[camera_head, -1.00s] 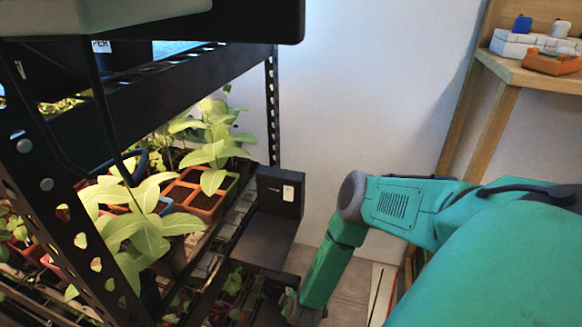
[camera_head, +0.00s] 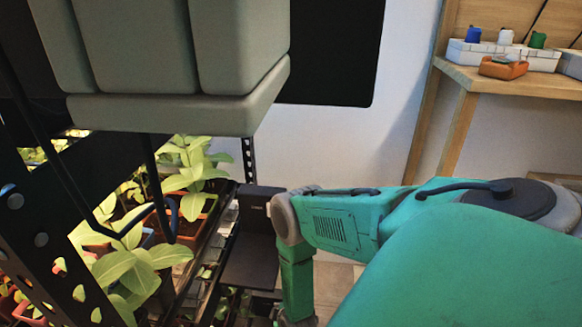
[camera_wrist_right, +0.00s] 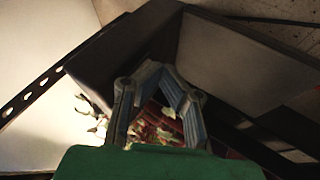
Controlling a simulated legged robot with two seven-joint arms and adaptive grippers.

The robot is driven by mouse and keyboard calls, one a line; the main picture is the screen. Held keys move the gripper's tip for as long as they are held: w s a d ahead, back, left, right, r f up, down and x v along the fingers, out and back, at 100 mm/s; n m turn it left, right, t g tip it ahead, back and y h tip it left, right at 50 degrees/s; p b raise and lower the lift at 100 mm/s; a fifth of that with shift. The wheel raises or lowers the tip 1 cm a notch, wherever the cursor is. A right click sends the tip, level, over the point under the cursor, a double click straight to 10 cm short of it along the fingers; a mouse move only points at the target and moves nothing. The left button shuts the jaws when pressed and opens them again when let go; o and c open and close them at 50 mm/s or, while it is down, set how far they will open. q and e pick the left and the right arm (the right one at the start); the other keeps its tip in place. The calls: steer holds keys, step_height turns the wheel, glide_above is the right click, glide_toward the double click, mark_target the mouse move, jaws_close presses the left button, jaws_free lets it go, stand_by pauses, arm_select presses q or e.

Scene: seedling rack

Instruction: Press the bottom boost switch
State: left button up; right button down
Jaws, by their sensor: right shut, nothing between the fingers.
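A black box (camera_head: 252,238) with an upright back plate stands at the end of the seedling rack in the head view. Only a small pale bit of its white switch (camera_head: 268,207) shows, beside my right arm; which switch it is, I cannot tell. My right forearm hangs down in front of the box's right side, and its gripper is cut off below the picture. In the right wrist view my right gripper (camera_wrist_right: 163,72) is shut and empty, with its tips in front of dark panels. No switch can be made out there. My left gripper is not in view.
The black rack (camera_head: 40,235) holds leafy seedlings (camera_head: 128,268) on the left. A large grey-green block (camera_head: 180,110) fills the upper left, close to the camera. A wooden shelf (camera_head: 520,78) with small items stands at the back right. White wall lies between.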

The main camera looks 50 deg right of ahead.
steer(key=shift+w+d+r, duration=0.25)
steer(key=shift+w+d, duration=0.1)
steer(key=shift+d, duration=0.35)
steer(key=shift+r, duration=0.15)
steer(key=shift+r+p, duration=0.7)
steer(key=shift+r, duration=0.05)
steer(key=a+f+v, duration=0.1)
steer(key=v, duration=0.7)
steer(key=shift+s, duration=0.5)
steer(key=shift+s+d, duration=0.1)
steer(key=shift+s, duration=0.05)
